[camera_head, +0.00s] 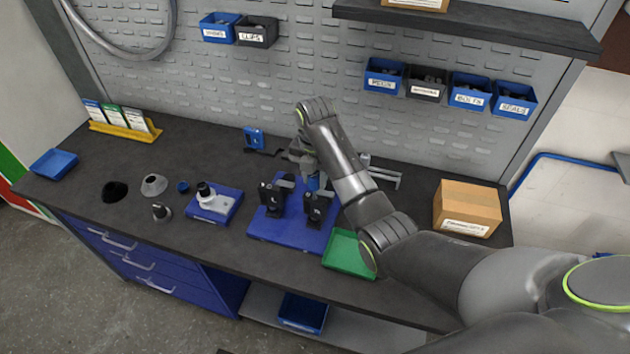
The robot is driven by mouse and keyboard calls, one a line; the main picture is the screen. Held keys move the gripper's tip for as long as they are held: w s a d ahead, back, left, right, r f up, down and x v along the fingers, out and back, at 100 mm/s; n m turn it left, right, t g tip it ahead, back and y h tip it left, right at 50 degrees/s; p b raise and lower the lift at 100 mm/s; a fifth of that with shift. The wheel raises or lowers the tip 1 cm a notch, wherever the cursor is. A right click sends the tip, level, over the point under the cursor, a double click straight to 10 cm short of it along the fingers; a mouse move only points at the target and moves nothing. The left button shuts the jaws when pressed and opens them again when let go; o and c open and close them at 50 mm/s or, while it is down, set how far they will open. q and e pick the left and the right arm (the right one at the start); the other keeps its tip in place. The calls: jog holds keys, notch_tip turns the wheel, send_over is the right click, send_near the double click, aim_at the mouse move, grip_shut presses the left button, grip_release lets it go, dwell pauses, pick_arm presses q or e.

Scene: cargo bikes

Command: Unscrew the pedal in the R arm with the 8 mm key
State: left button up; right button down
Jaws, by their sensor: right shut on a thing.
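My right gripper (303,158) is low over the back of the blue fixture plate (268,228), in the middle of the bench. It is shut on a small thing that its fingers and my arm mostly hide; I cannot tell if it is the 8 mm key. The plate carries two upright black holders, a left one (271,196) and a right one (316,207). A small blue part (313,182) shows just under the gripper, by the right holder. The pedal and the R arm cannot be told apart clearly here. My left gripper is out of view.
A blue block (253,138) with a dark bar stands behind the plate. A green tray (347,254) is to its right front, a cardboard box (467,208) further right. A blue-based white fixture (214,204) stands left.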

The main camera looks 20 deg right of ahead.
jog(key=shift+s+f+n, duration=0.1)
jog(key=shift+f+n, duration=0.1)
jog(key=shift+n, duration=0.9)
jog(key=shift+r, duration=0.1)
jog(key=shift+r, duration=0.65)
jog(key=m, duration=0.2)
jog(key=shift+m, duration=0.3)
jog(key=m, duration=0.5)
jog(key=shift+m, duration=0.3)
